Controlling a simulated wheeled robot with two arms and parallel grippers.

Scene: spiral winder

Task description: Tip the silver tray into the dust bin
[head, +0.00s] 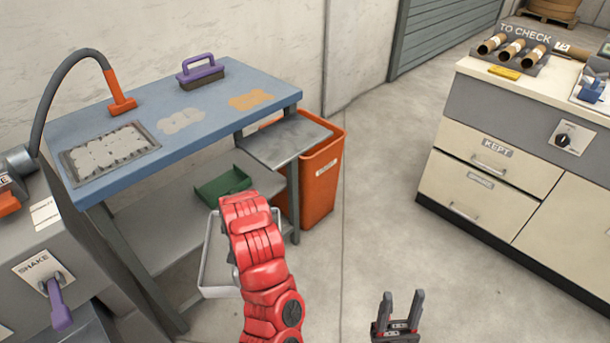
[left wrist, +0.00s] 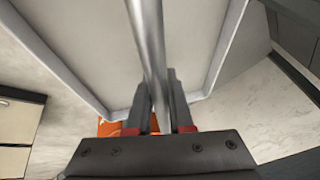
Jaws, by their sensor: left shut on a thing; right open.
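The silver tray (head: 205,262) is a shallow light-grey pan with a raised rim, held in front of the blue-topped table. Red links of my left arm hide much of it in the head view. In the left wrist view, my left gripper (left wrist: 160,88) is shut on a round silver bar (left wrist: 147,35) in front of the tray (left wrist: 85,40). The tray surface that shows there looks bare. The orange dust bin (head: 321,185) stands on the floor at the table's right end, right of the tray. My right gripper (head: 400,305) is open and empty, low over the floor.
A grey plate (head: 283,141) juts from the table over part of the bin's mouth. A green scoop-like tray (head: 222,185) sits on the lower shelf. The blue table (head: 215,112) carries a purple-handled brush (head: 200,72). Clear floor lies between bin and cream cabinet (head: 490,165).

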